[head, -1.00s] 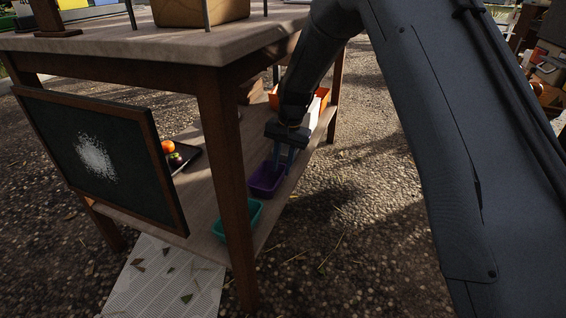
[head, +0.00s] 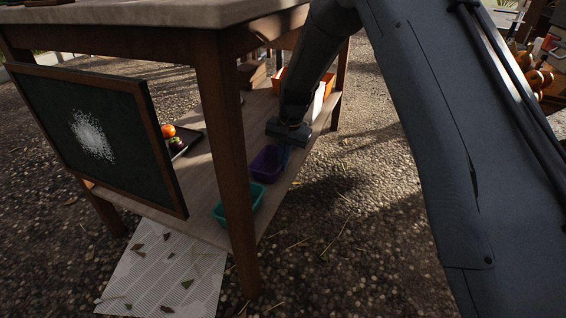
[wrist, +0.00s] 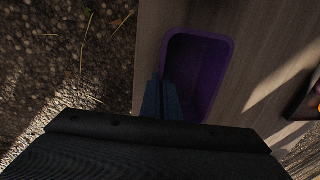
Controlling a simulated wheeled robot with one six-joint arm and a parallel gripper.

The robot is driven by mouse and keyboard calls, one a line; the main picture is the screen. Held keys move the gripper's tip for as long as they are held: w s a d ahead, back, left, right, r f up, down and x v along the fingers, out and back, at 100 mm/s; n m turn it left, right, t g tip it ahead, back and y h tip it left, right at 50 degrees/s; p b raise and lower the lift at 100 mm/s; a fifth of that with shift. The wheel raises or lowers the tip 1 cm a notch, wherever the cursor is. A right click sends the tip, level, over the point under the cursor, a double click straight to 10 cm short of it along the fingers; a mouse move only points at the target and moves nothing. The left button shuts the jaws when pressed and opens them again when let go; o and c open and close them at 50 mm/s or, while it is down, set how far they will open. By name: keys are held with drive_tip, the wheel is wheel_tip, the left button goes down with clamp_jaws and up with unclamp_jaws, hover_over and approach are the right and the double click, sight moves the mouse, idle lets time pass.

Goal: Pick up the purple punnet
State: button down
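The purple punnet (head: 264,166) is an empty, open-topped tub on the lower shelf, near its right edge. In the wrist view the punnet (wrist: 208,68) lies just beyond my fingers. My gripper (head: 282,166) reaches down at the punnet's right side. In the wrist view its blue fingers (wrist: 163,82) are close together at the punnet's left wall, one on each side of it. The gripper looks shut on that wall. The fingers hide the near left corner of the punnet.
A teal punnet (head: 240,206) stands nearer on the same shelf (head: 200,220). A table leg (head: 228,150) and a chalkboard (head: 95,135) stand in front. An orange crate (head: 327,86) is behind. The tabletop (head: 130,14) overhangs the shelf. Open gravel lies to the right.

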drive_tip(key=shift+d, duration=0.1)
drive_tip(key=shift+s+d+r+p, duration=0.1)
drive_tip(key=shift+s+d+p, duration=0.15)
drive_tip(key=shift+d+p, duration=0.3)
drive_tip(key=shift+s+d+f+p, duration=0.1)
drive_tip(key=shift+s+d+p, duration=0.15)
drive_tip(key=shift+d, duration=0.4)
drive_tip(key=shift+s+d+r+p, duration=0.1)
drive_tip(key=shift+s+d+p, duration=0.1)
drive_tip(key=shift+d+p, duration=0.35)
drive_tip(key=shift+s+d+p, duration=0.2)
drive_tip(key=shift+d+p, duration=0.1)
drive_tip(key=shift+d, duration=0.3)
drive_tip(key=shift+s+d+p, duration=0.2)
drive_tip(key=shift+d+p, duration=0.05)
drive_tip(key=shift+d, duration=0.35)
drive_tip(key=c, duration=1.9)
unclamp_jaws()
drive_tip(key=shift+c, duration=0.2)
wheel_tip(320, 180, up, 8)
drive_tip(key=d+p, duration=0.1)
drive_tip(key=p, duration=0.2)
drive_tip(key=shift+s+f, duration=0.2)
drive_tip(key=shift+f, duration=0.05)
drive_tip(key=shift+r, duration=0.1)
